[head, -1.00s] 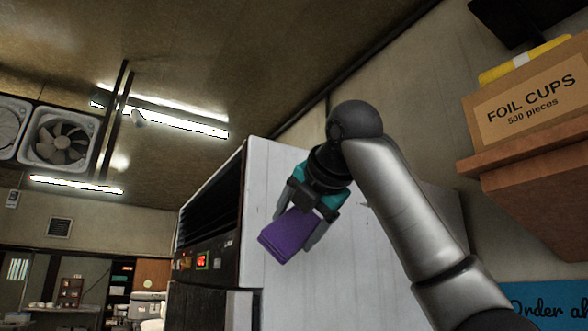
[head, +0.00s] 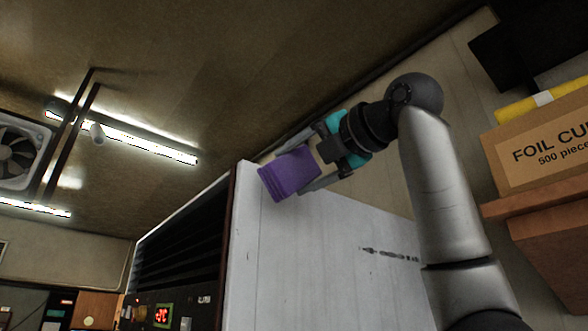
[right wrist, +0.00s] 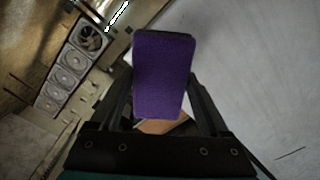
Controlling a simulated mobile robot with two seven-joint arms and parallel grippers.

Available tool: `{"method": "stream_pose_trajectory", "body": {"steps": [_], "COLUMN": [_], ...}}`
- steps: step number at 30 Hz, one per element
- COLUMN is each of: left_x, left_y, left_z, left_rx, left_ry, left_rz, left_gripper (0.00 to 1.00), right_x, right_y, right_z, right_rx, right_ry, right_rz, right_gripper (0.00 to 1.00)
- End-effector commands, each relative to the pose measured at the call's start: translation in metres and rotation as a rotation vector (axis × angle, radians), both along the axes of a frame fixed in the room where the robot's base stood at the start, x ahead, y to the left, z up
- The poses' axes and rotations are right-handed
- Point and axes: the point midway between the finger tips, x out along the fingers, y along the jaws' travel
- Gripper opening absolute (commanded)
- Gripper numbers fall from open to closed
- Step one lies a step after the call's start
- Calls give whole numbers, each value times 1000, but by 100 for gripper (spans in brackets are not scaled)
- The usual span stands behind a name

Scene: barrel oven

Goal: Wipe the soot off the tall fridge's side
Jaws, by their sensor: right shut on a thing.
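The tall fridge (head: 300,265) stands in the middle of the head view, its pale side facing me. A dark, broken soot streak (head: 388,254) runs across that side, below and to the right of my gripper. My right gripper (head: 308,170) is shut on a purple sponge (head: 288,174) near the fridge's top edge. I cannot tell whether the sponge touches the fridge. The sponge (right wrist: 163,75) fills the middle of the right wrist view, with a pale surface to its right. My left gripper is not in view.
A foil cups box (head: 545,150) sits on a brown shelf (head: 545,205) at the right, close to my right arm. A yellow roll or cloth (head: 540,101) lies on the box. Ceiling lights (head: 130,140) and a fan (head: 18,158) are at the upper left.

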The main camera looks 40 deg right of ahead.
Motion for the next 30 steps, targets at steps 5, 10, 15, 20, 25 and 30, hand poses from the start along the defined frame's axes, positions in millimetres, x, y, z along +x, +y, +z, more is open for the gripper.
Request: {"method": "stream_pose_trajectory", "body": {"steps": [5,10,15,20,25,30], "left_x": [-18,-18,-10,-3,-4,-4], "left_y": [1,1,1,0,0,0], "left_z": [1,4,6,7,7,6], "left_rx": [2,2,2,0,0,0], "left_ry": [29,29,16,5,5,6], "left_rz": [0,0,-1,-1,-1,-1], "left_gripper": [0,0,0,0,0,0], "right_x": [19,37,48,52,53,52], "right_y": [2,3,4,5,5,5], "right_z": [0,0,0,0,0,0], "right_rx": [-2,0,0,-1,-1,-1], "right_ry": [3,3,1,1,1,1], "right_rz": [0,0,0,0,0,0], "right_gripper": [35,35,35,35,35,35]}}
